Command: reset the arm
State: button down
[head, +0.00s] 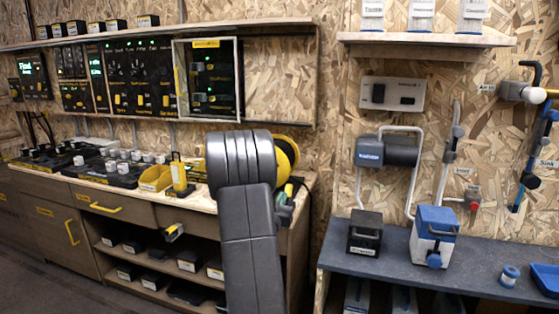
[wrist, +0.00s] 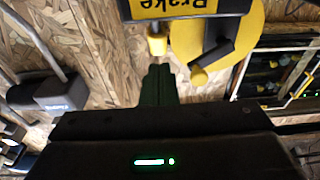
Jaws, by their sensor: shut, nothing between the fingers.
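My arm stands upright in the middle of the head view and covers part of the wall and bench behind it. My gripper (wrist: 158,84) shows in the wrist view as two dark green fingers pressed together, with nothing between them. Just beyond the fingertips is a yellow round plate (wrist: 243,30) with a black lever and an upside-down "Brake" label (wrist: 188,7).
A wooden bench (head: 198,200) with dark control panels and a yellow bin (head: 155,178) stands at left. A framed panel (head: 209,80) hangs above it. At right a grey counter (head: 390,268) holds a blue-and-white box (head: 434,236), beside wall pipes. Some floor is free at lower left.

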jog(key=shift+r, duration=0.1)
dwell(0.3)
jog(key=r+g+p, duration=0.1)
jog(key=p, duration=0.2)
jog(key=shift+w+d+p, duration=0.1)
jog(key=shift+d+p, duration=0.05)
jog(key=shift+p, duration=0.2)
jog(key=r+g+p, duration=0.1)
jog(key=p, duration=0.3)
jog(key=shift+y, duration=0.4)
jog(key=shift+r+g+p, duration=0.1)
jog(key=shift+g+p, duration=0.3)
jog(key=shift+p, duration=0.25)
